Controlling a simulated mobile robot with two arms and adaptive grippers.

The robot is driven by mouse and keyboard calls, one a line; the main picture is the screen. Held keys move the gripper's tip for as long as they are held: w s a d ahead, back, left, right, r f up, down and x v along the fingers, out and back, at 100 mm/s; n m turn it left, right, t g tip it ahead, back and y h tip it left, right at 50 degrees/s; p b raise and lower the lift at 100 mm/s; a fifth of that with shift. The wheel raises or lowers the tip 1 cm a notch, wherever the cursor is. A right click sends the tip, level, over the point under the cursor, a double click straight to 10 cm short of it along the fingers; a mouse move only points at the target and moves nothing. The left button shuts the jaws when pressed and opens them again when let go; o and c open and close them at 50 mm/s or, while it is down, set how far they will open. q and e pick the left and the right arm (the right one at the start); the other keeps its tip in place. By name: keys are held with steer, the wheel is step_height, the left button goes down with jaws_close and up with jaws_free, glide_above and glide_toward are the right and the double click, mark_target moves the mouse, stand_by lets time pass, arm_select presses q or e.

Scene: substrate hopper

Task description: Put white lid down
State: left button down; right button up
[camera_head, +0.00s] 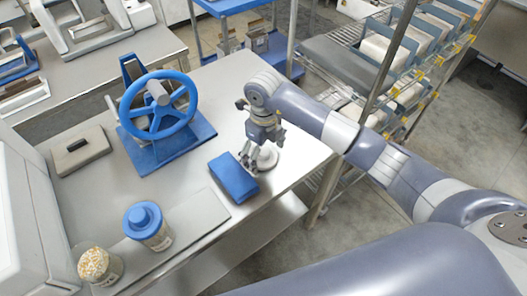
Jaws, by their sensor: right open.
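The white lid (268,158) is a small round pale piece low on the metal table (215,215), near its right edge. My right gripper (255,160) reaches down from above, directly at the lid. Its fingers are open and cover part of the lid. Whether a finger touches the lid is too small to tell. My left gripper is not in view.
A blue block (233,177) lies close left of the lid. A blue handwheel device (157,112), a grey lidded box (82,151), a blue-topped jar (148,226) and a grain-filled jar (99,266) stand further left. A wire rack (390,65) is beyond.

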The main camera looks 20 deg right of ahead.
mark_target(264, 151)
steer(key=shift+r, duration=0.55)
step_height(264, 151, up, 11)
steer(key=b, duration=0.2)
steer(key=shift+s, duration=0.1)
